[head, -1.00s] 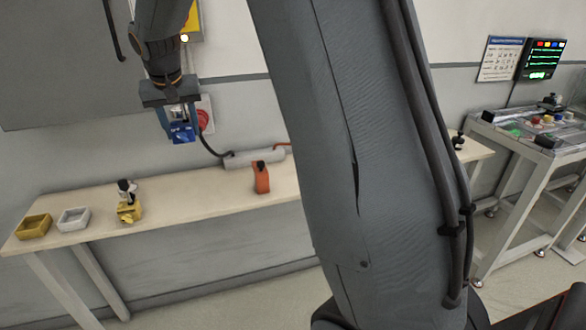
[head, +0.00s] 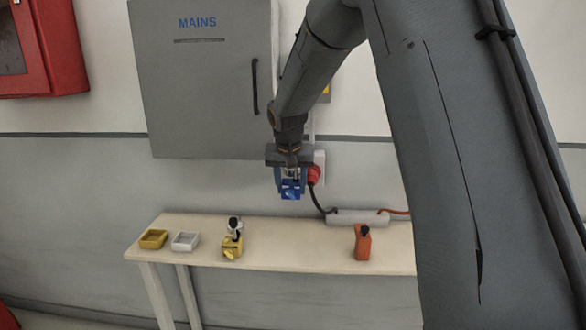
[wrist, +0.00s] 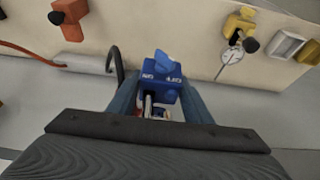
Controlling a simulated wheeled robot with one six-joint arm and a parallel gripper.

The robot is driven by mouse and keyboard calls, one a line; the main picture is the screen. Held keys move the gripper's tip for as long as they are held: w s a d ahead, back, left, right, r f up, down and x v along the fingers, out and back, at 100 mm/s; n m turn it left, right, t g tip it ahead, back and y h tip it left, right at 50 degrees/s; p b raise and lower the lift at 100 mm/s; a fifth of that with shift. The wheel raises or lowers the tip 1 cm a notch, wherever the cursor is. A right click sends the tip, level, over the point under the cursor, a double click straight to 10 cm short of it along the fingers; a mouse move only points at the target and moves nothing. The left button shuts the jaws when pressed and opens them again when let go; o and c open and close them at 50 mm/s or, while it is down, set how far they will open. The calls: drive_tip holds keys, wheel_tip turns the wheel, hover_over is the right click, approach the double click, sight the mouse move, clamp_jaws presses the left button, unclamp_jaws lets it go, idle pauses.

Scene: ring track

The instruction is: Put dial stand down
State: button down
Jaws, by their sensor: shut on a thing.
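My gripper (head: 290,184) is shut on a blue, block-like thing (head: 291,192), which I take for the dial stand. It hangs in the air above and behind the bench, in front of the wall. In the wrist view the blue thing (wrist: 160,84) sits between my two fingers, with pale lettering and a lighter blue knob on its far end; its inner part is partly hidden by the fingers. A yellow stand (head: 232,247) with a black-and-white upper part stands on the bench; the wrist view shows a round white dial (wrist: 232,57) beside it.
The pale bench (head: 290,257) runs along the wall. Bench top between the yellow stand and orange thing is clear. A grey cabinet (head: 205,90) hangs behind.

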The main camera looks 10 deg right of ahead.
wheel_tip(320, 180, down, 15)
drive_tip(key=p, duration=0.2)
drive_tip(key=shift+a+r+p, duration=0.1)
drive_tip(key=shift+r+p, duration=0.05)
drive_tip(key=shift+p, duration=0.25)
drive_tip(key=shift+w+f, duration=0.1)
drive_tip(key=shift+f, duration=2.4)
drive_tip(key=shift+f, duration=0.15)
drive_tip(key=c, duration=0.9)
unclamp_jaws()
